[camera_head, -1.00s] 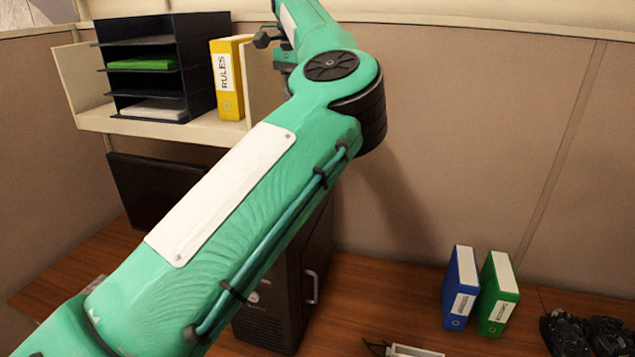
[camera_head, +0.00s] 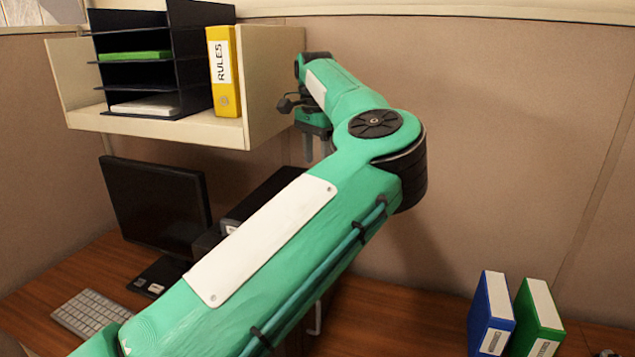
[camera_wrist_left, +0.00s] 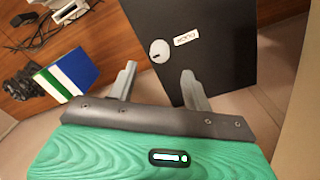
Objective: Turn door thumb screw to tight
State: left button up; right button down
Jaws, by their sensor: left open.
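A black computer tower (camera_head: 262,203) stands on the desk, mostly hidden behind my left arm in the head view. In the left wrist view the tower (camera_wrist_left: 228,65) shows a dark panel with a label. A round pale disc (camera_wrist_left: 160,50) with a small dark mark sits on that panel; I cannot tell whether it is the thumb screw. My left gripper (camera_head: 315,155) is raised near the shelf's right end, fingers pointing down. In the left wrist view the gripper (camera_wrist_left: 160,75) is open and empty, its fingers apart with the panel beyond them. My right gripper is not in view.
A shelf (camera_head: 190,128) holds a black tray rack (camera_head: 185,60) and a yellow binder (camera_head: 226,75). A monitor (camera_head: 155,205) and keyboard (camera_head: 92,313) stand left. Blue (camera_head: 492,312) and green (camera_head: 537,318) binders stand right. Desk between tower and binders looks clear.

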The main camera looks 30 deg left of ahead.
pick_arm(q)
notch_tip(320, 180, down, 7)
jog(key=shift+f+p, duration=0.1)
jog(key=shift+p, duration=0.4)
jog(key=shift+s, duration=0.1)
jog(key=c, duration=1)
